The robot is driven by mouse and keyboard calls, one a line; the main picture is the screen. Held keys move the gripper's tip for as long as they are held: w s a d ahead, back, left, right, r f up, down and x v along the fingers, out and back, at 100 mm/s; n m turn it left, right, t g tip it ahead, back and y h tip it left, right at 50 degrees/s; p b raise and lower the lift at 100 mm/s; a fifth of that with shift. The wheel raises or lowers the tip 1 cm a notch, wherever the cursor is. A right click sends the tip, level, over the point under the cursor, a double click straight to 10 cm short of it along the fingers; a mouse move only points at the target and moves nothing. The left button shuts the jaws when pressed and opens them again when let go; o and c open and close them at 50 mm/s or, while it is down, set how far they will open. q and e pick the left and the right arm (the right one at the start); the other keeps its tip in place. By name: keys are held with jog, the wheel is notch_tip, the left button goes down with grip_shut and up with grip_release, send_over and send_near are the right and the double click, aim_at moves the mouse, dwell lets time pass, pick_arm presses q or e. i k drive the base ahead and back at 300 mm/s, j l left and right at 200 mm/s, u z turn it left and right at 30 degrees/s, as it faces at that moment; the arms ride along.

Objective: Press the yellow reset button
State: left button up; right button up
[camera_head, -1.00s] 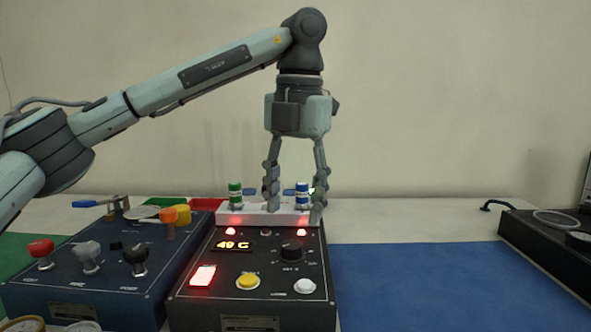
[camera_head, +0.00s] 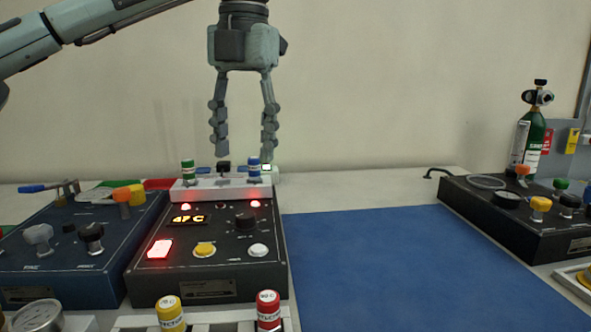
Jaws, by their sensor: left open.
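The yellow reset button (camera_head: 204,250) sits on the front part of the black control box (camera_head: 220,270), between a lit red-white switch (camera_head: 160,249) and a white button (camera_head: 258,250). My left gripper (camera_head: 243,155) points down with its two fingers spread, open and empty. In the picture it is above the white rack (camera_head: 222,189) at the back of the box, over the green-capped vial (camera_head: 188,172) and blue-capped vial (camera_head: 254,170). It is apart from the yellow button. My right gripper does not show.
A dark blue panel (camera_head: 70,260) with knobs stands left of the box. A blue mat (camera_head: 400,270) lies clear on the right. A black unit (camera_head: 515,220) and a green cylinder (camera_head: 530,140) stand far right. Yellow and red vials (camera_head: 170,312) stand in front.

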aim_at(203, 249)
jog(key=k+l, duration=0.15)
jog(key=k, duration=0.3)
jog(key=k+l, duration=0.1)
jog(key=k, duration=0.35)
jog(key=k+l, duration=0.15)
jog(key=k, duration=0.3)
